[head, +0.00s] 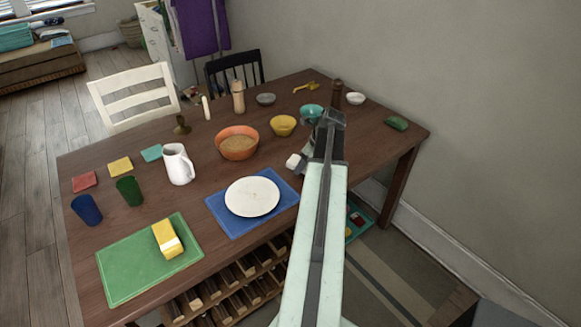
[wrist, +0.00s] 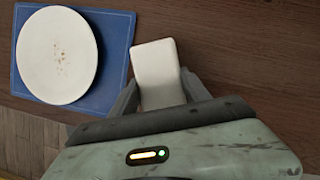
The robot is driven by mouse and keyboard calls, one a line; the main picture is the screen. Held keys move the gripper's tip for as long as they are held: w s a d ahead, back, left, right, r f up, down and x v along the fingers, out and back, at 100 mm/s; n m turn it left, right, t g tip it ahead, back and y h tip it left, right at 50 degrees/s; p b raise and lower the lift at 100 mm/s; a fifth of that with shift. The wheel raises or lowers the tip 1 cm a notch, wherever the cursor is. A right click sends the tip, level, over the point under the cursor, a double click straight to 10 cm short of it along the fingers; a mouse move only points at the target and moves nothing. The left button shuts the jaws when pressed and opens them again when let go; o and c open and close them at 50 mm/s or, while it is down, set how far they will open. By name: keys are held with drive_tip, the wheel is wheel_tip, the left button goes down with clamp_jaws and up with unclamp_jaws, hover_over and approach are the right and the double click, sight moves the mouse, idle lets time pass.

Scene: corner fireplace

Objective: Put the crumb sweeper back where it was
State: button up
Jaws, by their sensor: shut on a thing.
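A white rounded block, apparently the crumb sweeper (wrist: 156,70), is held between the two fingers of my gripper (wrist: 160,93) in the wrist view. In the head view its white end (head: 294,161) shows just left of my arm, over the table, right of the white plate (head: 252,196). The plate lies on a blue placemat (head: 224,223) and has brown crumbs on it in the wrist view (wrist: 55,40). My gripper is mostly hidden behind my arm in the head view. I cannot tell whether the block touches the table.
The wooden table (head: 190,215) holds an orange bowl (head: 237,147), a white pitcher (head: 178,164), a teal bowl (head: 311,113), blue and green cups, and a green placemat (head: 125,285) with a yellow-and-white block (head: 167,240). A dark green item (head: 396,123) lies at right, with bare wood around it.

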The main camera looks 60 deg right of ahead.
drive_tip(key=shift+w+d, duration=0.45)
drive_tip(key=shift+d, duration=0.05)
wheel_tip(320, 180, down, 4)
drive_tip(key=b, duration=0.4)
drive_tip(key=shift+w+a+r, duration=0.1)
drive_tip(key=shift+r, duration=0.1)
drive_tip(key=shift+f, duration=0.15)
drive_tip(key=o, duration=1.2)
